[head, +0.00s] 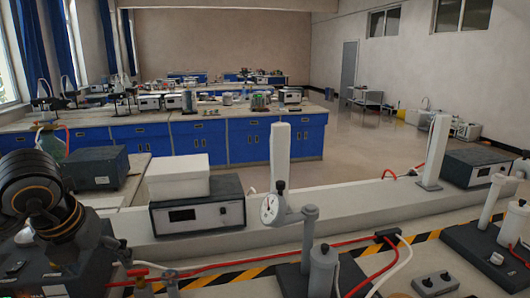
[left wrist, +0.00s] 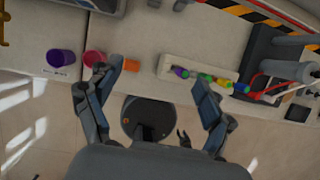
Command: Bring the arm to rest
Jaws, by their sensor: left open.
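My left arm (head: 45,205), dark with orange rings, comes in at the left edge of the head view, over the near bench. In the left wrist view my left gripper (left wrist: 160,77) has its two blue-grey fingers spread wide apart, with nothing between them. The fingers are over the bench's front edge. Below them are a purple cup (left wrist: 61,58), a pink-red cup (left wrist: 94,58) and a small orange piece (left wrist: 131,65). A pale rack (left wrist: 171,67) with several coloured pieces lies by the right finger. No right gripper can be made out.
On the near bench in the head view stand a clamp-like apparatus (head: 322,268) with a dial gauge (head: 268,209), a dark instrument box (head: 197,215) and red and white hoses. Blue-cupboard benches (head: 250,139) stand farther back; floor (head: 365,155) is clear at right.

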